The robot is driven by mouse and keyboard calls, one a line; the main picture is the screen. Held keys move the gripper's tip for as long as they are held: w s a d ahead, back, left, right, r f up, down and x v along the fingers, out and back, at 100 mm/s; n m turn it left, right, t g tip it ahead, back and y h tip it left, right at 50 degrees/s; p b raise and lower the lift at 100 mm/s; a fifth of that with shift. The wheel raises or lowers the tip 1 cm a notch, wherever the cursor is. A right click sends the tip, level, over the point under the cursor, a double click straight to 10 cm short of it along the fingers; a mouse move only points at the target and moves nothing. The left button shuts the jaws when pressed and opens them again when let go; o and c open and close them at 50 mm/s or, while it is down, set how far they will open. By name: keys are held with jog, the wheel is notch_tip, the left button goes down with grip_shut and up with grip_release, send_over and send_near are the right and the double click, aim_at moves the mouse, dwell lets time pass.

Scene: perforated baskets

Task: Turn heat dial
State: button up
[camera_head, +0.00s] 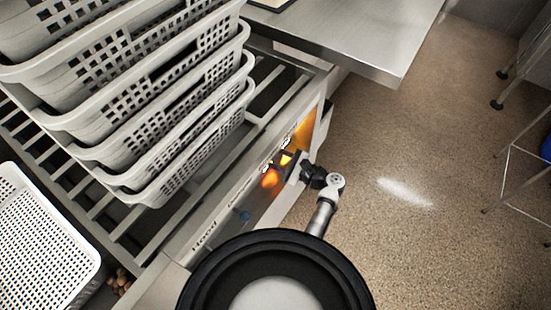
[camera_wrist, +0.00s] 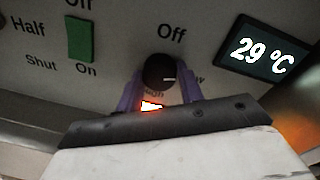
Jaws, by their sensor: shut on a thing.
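The heat dial (camera_wrist: 160,72) is a round black knob with a small white mark, set on a grey panel in the wrist view. The word Off stands above it, and other lettering around it is partly hidden. My gripper (camera_wrist: 159,92) has its two purple fingers on either side of the dial and is shut on it. In the head view my gripper (camera_head: 290,165) is at the front panel of the appliance, and the dial is hidden there. A display (camera_wrist: 262,50) right of the dial reads 29 °C.
A green switch (camera_wrist: 81,40) is left of the dial. Stacked grey perforated baskets (camera_head: 150,110) stand on the slatted top (camera_head: 150,225). A white basket (camera_head: 35,240) is at lower left. A steel table (camera_head: 370,35) juts out behind. Open floor (camera_head: 430,150) lies to the right.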

jog(key=shift+s+n+t+h+b, duration=0.1)
jog(key=shift+n+t+h+b, duration=0.15)
jog(key=shift+n+b, duration=2.85)
jog(key=shift+n+t+h+b, duration=0.15)
jog(key=shift+n+h+b, duration=0.1)
jog(key=shift+n+b, duration=2.85)
jog(key=shift+n+p, duration=0.7)
jog(key=shift+n, duration=0.1)
jog(key=o, duration=1)
jog(key=shift+r, duration=0.1)
jog(key=b+v, duration=0.1)
jog(key=v, duration=1.2)
jog(key=shift+s+d, duration=0.2)
jog(key=shift+d, duration=0.2)
